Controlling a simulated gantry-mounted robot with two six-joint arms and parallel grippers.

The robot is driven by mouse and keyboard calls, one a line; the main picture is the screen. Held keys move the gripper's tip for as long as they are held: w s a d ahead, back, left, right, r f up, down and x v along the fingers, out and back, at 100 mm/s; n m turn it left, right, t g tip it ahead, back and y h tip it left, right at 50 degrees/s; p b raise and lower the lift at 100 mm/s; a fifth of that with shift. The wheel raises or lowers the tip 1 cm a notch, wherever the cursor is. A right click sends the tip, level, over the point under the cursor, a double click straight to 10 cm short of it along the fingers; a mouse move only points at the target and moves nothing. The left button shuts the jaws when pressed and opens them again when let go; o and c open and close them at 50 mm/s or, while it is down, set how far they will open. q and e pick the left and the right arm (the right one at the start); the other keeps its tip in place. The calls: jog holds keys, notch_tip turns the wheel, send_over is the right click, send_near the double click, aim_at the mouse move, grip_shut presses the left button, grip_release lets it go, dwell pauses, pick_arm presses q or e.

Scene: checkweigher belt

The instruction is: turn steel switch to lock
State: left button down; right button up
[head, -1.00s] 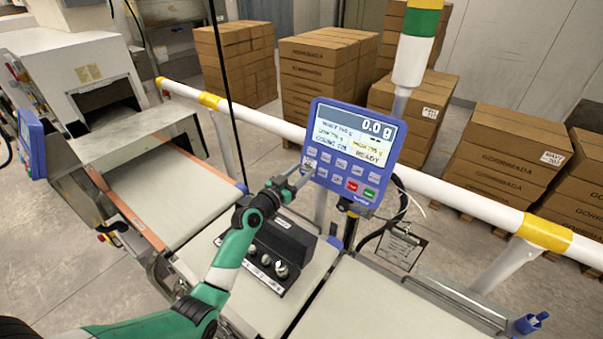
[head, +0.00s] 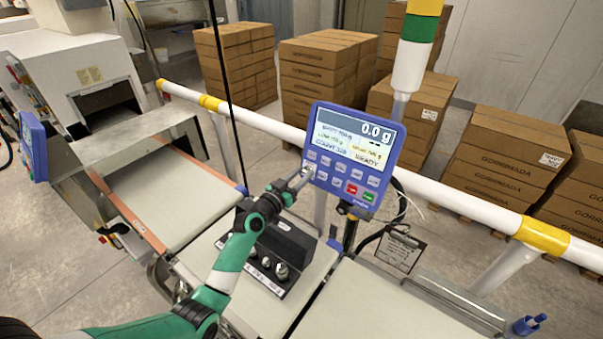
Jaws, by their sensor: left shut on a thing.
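The blue indicator panel (head: 354,155) stands on a post beyond the belt, its screen reading 0.0 g above rows of buttons. My left gripper (head: 305,177) reaches up to the panel's lower left corner. Its jaws are shut on a small steel piece there, which appears to be the steel switch (head: 308,170). The fingers largely cover the switch, so I cannot tell which position it points to. My right gripper is not in view.
A black block with several steel weights (head: 282,271) sits on the belt (head: 315,272) below my left arm. A white rail (head: 450,203) runs behind the panel. A light tower (head: 411,60) rises beside it. Stacked cartons (head: 505,155) stand behind the rail.

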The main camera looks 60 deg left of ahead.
pick_arm(q)
jog(key=n+p, duration=0.2)
jog(key=n+y+p, duration=0.1)
jog(key=n+p, duration=0.1)
jog(key=p, duration=0.1)
jog(key=r+n+g+p, duration=0.1)
jog(key=p, duration=0.1)
jog(key=shift+w+d+n, duration=0.1)
jog(key=shift+n, duration=0.3)
jog(key=n+p, duration=0.1)
jog(key=n+g+y+p, duration=0.1)
jog(key=p, duration=0.1)
jog(key=shift+f, duration=0.3)
jog(key=n+g+p, duration=0.1)
jog(key=n+p, duration=0.3)
jog(key=shift+r, duration=0.2)
jog(key=n+g+p, duration=0.1)
jog(key=n+p, duration=0.2)
jog(key=shift+n, duration=0.4)
jog(key=shift+f+n+g+p, duration=0.15)
jog(key=shift+n+g+p, duration=0.35)
jog(key=shift+n+p, duration=1.05)
jog(key=shift+n+b, duration=0.35)
jog(key=shift+n, duration=0.1)
jog(key=c, duration=0.8)
grip_release()
jog(key=shift+o, duration=0.2)
